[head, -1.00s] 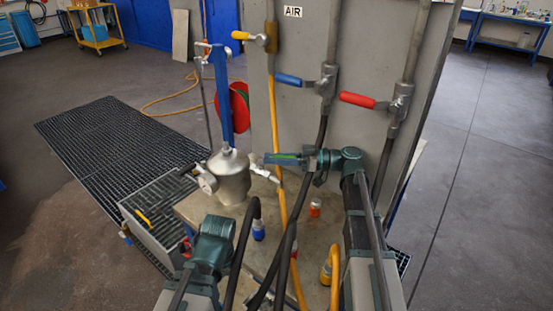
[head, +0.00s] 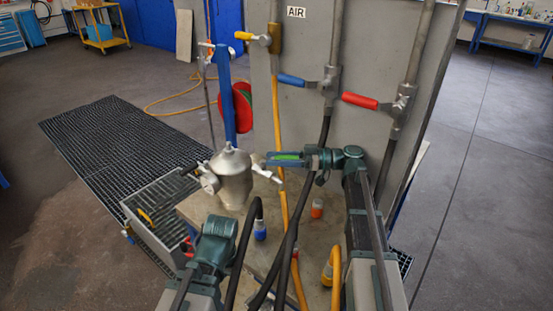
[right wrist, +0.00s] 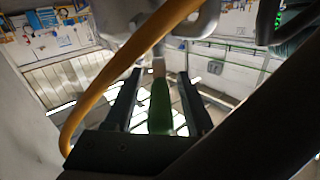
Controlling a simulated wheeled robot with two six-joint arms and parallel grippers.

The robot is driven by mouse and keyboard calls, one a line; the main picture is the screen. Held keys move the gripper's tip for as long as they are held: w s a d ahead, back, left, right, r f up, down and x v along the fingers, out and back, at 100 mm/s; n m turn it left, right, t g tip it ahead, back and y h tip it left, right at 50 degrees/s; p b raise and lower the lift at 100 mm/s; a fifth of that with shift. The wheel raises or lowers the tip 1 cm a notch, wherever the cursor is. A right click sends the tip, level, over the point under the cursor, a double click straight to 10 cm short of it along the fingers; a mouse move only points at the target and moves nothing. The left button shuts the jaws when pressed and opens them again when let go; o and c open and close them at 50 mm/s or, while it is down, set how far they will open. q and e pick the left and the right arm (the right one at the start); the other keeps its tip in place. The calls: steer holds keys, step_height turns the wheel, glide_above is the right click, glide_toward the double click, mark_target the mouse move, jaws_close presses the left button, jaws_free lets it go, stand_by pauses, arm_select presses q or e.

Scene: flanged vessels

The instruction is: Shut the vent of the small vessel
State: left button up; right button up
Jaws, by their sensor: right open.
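The small vessel (head: 233,183) is a silvery metal pot with a domed lid, upright on the bench. A metal side fitting (head: 266,173) sticks out on its right. A green lever handle (head: 288,157) shows beside it, and its attachment is hard to see in the head view. My right gripper (head: 268,158) is open around this handle, right of the vessel. In the right wrist view, the green handle (right wrist: 160,105) lies lengthwise between the two apart fingers, with gaps beside it. My left wrist stands in front of the vessel; its fingers are hidden.
A yellow hose (head: 282,200) and dark hoses (head: 290,240) hang close to my right gripper. A grey panel with yellow, blue (head: 291,80) and red (head: 358,99) handled valves stands behind. A blue post (head: 225,95) rises behind the vessel. Blue and orange (head: 317,208) caps stand on the bench.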

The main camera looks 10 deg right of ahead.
mark_target(277, 156)
steer(key=shift+r, duration=0.1)
steer(key=shift+r+p, duration=0.85)
steer(key=shift+p, duration=0.15)
step_height(277, 156, up, 2)
steer(key=shift+r+p, duration=0.15)
steer(key=shift+p, duration=0.95)
steer(key=s+a, duration=0.3)
steer(key=s, duration=1.2)
steer(key=shift+s+r+p, duration=0.4)
